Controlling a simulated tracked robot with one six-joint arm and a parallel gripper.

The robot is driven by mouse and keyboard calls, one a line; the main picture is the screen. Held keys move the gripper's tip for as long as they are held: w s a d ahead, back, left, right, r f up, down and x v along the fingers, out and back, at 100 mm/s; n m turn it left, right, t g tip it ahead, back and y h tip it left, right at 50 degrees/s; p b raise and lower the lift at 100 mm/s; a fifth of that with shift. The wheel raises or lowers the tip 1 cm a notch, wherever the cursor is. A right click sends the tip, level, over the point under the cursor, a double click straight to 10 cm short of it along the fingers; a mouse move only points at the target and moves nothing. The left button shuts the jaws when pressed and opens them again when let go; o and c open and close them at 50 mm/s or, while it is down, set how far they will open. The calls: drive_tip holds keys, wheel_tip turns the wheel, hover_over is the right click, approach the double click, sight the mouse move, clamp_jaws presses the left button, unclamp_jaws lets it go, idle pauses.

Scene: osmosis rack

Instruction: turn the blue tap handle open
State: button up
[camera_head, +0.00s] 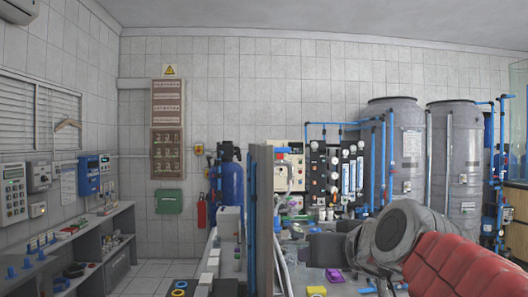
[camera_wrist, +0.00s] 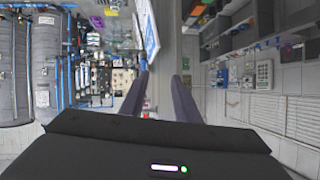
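I cannot single out the blue tap handle for sure. Small blue fittings show on the blue pipes (camera_head: 383,160) by the tanks and on the equipment panel (camera_head: 336,170) in the head view, too small to tell apart. In the wrist view my gripper (camera_wrist: 162,75) has its two dark fingers apart, with nothing held between them. The pipes and panel lie beyond the fingers, left of them in that turned view. In the head view my arm fills the lower right and hides part of the bench.
Two grey tanks (camera_head: 404,150) stand behind my arm. A blue cylinder (camera_head: 229,182) stands near the middle. Left, a grey bench (camera_head: 118,222) carries small parts, including blue knobs (camera_head: 11,273). A red extinguisher (camera_head: 202,212) is at the back wall. Some tiled floor (camera_head: 150,271) is clear.

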drive_tip(key=s+f+g, duration=0.2)
drive_tip(key=s+f, duration=0.4)
drive_tip(key=f, duration=0.3)
drive_tip(key=s+f+g+h, duration=0.1)
drive_tip(key=s+f+g, duration=0.1)
drive_tip(key=s+f, duration=0.4)
drive_tip(key=s+f+g+h, duration=0.1)
drive_tip(key=s+f+g, duration=0.2)
drive_tip(key=s+f, duration=0.4)
wheel_tip(320, 180, down, 6)
drive_tip(key=shift+d+f, duration=0.15)
drive_tip(key=shift+d, duration=0.3)
